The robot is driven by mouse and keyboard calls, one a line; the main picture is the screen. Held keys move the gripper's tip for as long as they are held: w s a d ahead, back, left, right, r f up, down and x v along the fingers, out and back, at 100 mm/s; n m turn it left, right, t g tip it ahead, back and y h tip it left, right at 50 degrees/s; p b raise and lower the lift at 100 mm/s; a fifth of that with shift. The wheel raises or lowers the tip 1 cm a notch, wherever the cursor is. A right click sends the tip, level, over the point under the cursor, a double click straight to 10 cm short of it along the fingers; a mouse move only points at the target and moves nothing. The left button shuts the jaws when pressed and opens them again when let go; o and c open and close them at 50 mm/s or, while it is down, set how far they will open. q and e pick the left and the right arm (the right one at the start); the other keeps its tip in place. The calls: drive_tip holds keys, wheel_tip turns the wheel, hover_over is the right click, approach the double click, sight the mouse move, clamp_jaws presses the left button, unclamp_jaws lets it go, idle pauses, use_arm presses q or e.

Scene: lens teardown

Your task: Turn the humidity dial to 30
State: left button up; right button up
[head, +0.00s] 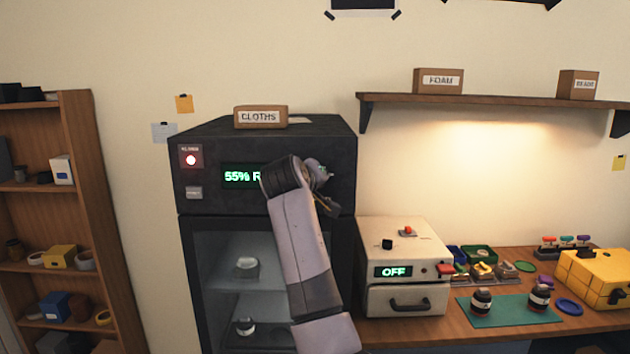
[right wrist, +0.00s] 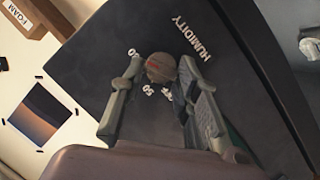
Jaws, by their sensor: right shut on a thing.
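The dark dry cabinet (head: 262,143) stands left of the bench, and its green display (head: 238,176) reads 55% R, the rest hidden by my right arm. My right gripper (head: 322,177) is at the right part of the cabinet's upper panel and covers the dial in the head view. In the right wrist view the round brownish humidity dial (right wrist: 160,68) sits between the fingers of my right gripper (right wrist: 159,72), which is shut on it. A reddish mark shows on the dial. Labels 30 and 50 show beside it; another is partly hidden. My left gripper is out of view.
A cloths box (head: 261,117) sits on the cabinet. A white device (head: 405,260) showing OFF stands right of it on the bench. A wall shelf (head: 500,101) runs above. A wooden shelf unit (head: 75,190) stands at the left.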

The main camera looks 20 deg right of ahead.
drive_tip(key=shift+f, duration=0.2)
drive_tip(key=o, duration=1.1)
drive_tip(key=shift+r, duration=0.1)
drive_tip(key=shift+o, duration=0.2)
drive_tip(key=v, duration=0.7)
drive_tip(key=shift+s, duration=0.25)
drive_tip(key=shift+a, duration=0.1)
